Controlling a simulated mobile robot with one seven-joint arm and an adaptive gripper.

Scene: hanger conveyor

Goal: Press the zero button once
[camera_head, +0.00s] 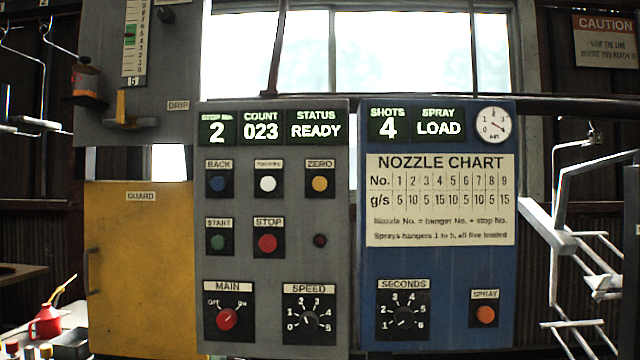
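The zero button (320,183) is a round yellow-orange button on a black plate under a "ZERO" label, in the upper right of the grey control panel (335,265). The displays above it read 2 under a blurred label, COUNT (261,130) 023 and STATUS (317,129) READY. My gripper is not in the view, and nothing covers the button.
On the grey panel are a blue BACK button (218,183), a white button (268,183), a green START button (218,242), a red STOP button (268,242), and MAIN (227,319) and SPEED (310,321) knobs. The blue spray panel (465,290) stands right, the yellow guard (140,265) left.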

